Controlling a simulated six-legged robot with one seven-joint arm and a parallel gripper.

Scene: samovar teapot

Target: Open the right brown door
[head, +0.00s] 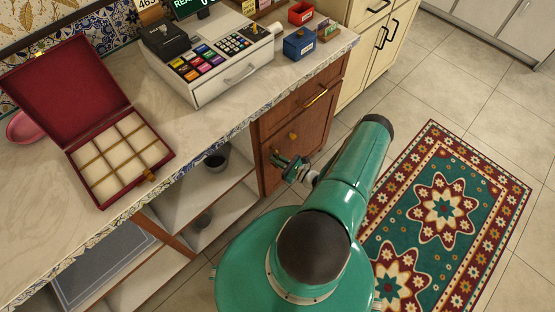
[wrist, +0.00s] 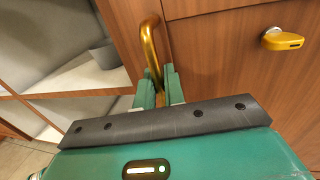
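The right brown door (head: 276,172) is the wooden cabinet door below a drawer at the right end of the counter; it looks closed. In the wrist view, its upright brass handle (wrist: 150,45) stands at the left side of the door face (wrist: 225,85). My gripper (wrist: 159,85) is at the lower part of this handle. Its two teal fingers are close together, one on each side of the brass, and look shut on it. In the head view, my gripper (head: 277,160) is in front of the door and hides the handle.
A brass knob (wrist: 282,40) sticks out right of the handle. The drawer above has a brass pull (head: 316,96). Open shelves (head: 190,205) with dark pots lie left of the door. The counter holds a red box (head: 70,90) and a cash register (head: 215,65). A patterned rug (head: 445,210) covers the floor at right.

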